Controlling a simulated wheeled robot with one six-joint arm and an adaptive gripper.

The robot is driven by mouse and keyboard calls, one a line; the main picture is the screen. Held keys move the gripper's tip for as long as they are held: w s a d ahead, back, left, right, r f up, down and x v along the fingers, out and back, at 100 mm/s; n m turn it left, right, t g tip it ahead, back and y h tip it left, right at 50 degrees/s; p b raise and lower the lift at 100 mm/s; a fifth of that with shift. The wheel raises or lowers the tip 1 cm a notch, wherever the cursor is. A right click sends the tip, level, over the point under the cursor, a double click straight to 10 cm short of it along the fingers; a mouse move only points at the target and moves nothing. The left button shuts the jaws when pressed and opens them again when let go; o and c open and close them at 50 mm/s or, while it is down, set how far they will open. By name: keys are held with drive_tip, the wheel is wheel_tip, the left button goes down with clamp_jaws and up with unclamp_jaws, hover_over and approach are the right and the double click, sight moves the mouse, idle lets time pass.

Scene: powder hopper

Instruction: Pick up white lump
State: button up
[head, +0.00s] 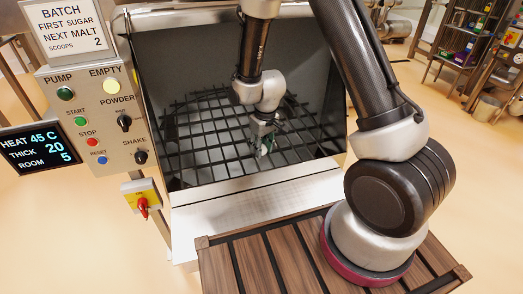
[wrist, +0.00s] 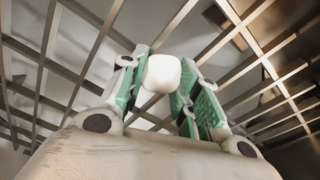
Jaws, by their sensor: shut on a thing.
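The white lump (wrist: 162,74) shows in the wrist view as a small rounded block between the fingertips. My gripper (head: 264,147) reaches down into the hopper in the head view, at the dark bar grid. In the wrist view its green-padded fingers (wrist: 163,80) are shut on the lump, one on each side. In the head view the lump is too small and covered by the fingers to make out clearly. I cannot tell how far it is from the bars.
The dark grid (head: 205,135) spans the hopper, with steel walls around it and a front lip (head: 255,205). A control panel (head: 95,120) with buttons and a red-yellow switch (head: 143,203) stands at the left. A wooden slatted platform (head: 250,262) lies in front.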

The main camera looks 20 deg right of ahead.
wheel_tip(320, 180, up, 10)
drive_tip(key=shift+r, duration=0.1)
idle(0.4)
